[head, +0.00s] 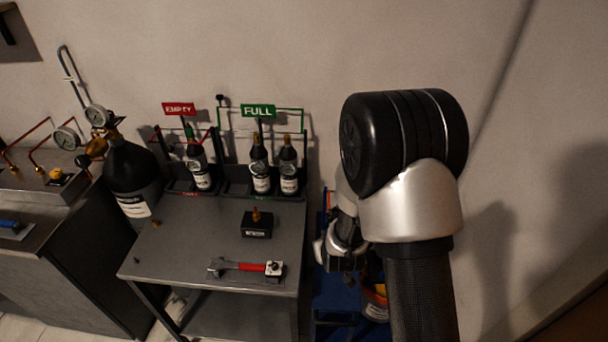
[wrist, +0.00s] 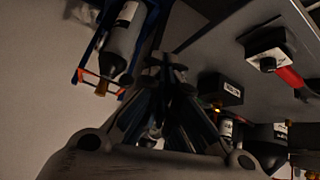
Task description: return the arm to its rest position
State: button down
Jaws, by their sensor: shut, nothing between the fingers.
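My arm stands upright at the right of the head view, its black joint and silver link in front of the wall. My gripper (head: 343,258) is partly hidden behind the arm, just right of the table's (head: 215,215) right edge. In the wrist view my gripper (wrist: 165,65) has its fingers together with nothing between them. It appears apart from the table and from the blue rack beside it. The exact gap cannot be told.
On the table are a red-handled wrench (head: 248,267) and a black block (head: 257,224). Small bottles (head: 261,170) stand behind, under EMPTY and FULL signs. A large black cylinder (head: 132,178) with gauges is left. A blue rack (head: 334,300) is below my gripper, holding a cylinder (wrist: 122,38).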

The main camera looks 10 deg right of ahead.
jog(key=s+r+g, duration=0.1)
jog(key=s+r, duration=0.3)
jog(key=r, duration=0.5)
jog(key=s+r, duration=0.5)
jog(key=r, duration=0.5)
jog(key=s+r+g, duration=0.1)
jog(key=s+r, duration=0.3)
jog(key=s, duration=0.5)
jog(key=s+d+r+m+g, duration=0.1)
jog(key=s+r, duration=0.3)
jog(key=s, duration=0.6)
jog(key=shift+s+r+m, duration=0.2)
jog(key=shift+r+m, duration=0.1)
jog(key=c, duration=2.3)
grip_release()
jog(key=shift+d, duration=0.1)
